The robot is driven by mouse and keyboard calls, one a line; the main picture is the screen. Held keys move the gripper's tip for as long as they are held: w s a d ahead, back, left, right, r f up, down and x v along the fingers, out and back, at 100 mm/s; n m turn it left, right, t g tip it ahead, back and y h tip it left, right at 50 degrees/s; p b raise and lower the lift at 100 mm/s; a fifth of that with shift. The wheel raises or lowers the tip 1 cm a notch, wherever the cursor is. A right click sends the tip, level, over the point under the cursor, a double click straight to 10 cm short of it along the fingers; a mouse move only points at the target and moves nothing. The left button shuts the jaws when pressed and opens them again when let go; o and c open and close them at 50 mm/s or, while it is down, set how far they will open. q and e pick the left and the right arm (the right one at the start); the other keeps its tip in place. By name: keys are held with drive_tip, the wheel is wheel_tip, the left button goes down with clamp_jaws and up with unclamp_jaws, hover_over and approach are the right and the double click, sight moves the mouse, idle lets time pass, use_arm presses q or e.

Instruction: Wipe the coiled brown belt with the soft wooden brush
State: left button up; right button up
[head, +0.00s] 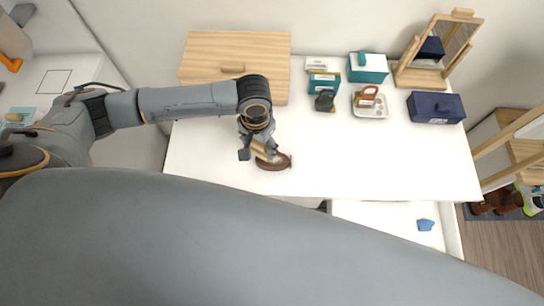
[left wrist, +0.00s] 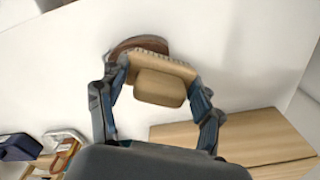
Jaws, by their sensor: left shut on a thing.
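The coiled brown belt (head: 274,164) lies on the white tabletop near its front edge in the head view. It also shows at the top of the left wrist view (left wrist: 127,46), partly hidden behind the brush. My left gripper (head: 257,149) is shut on the soft wooden brush (left wrist: 160,82), which shows between its two fingers in the left wrist view. The brush (head: 263,151) is over the belt and overlaps it in both views; I cannot tell whether its bristles touch the belt. My right gripper is not in view.
A wooden box (head: 235,51) stands at the back left of the white table (head: 400,165). Teal boxes (head: 368,67), a tray (head: 371,111), a dark blue box (head: 436,108) and a mirror (head: 450,47) stand at the back right. The front right tabletop is clear.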

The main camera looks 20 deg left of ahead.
use_arm(q)
drive_tip(key=shift+w+d+f, duration=0.1)
drive_tip(key=shift+d, duration=0.05)
drive_tip(key=shift+f, duration=1.75)
drive_tip(key=shift+f, duration=0.65)
idle(1.1)
drive_tip(key=o, duration=0.6)
drive_tip(key=c, duration=0.6)
drive_tip(key=shift+f, duration=0.1)
idle(0.8)
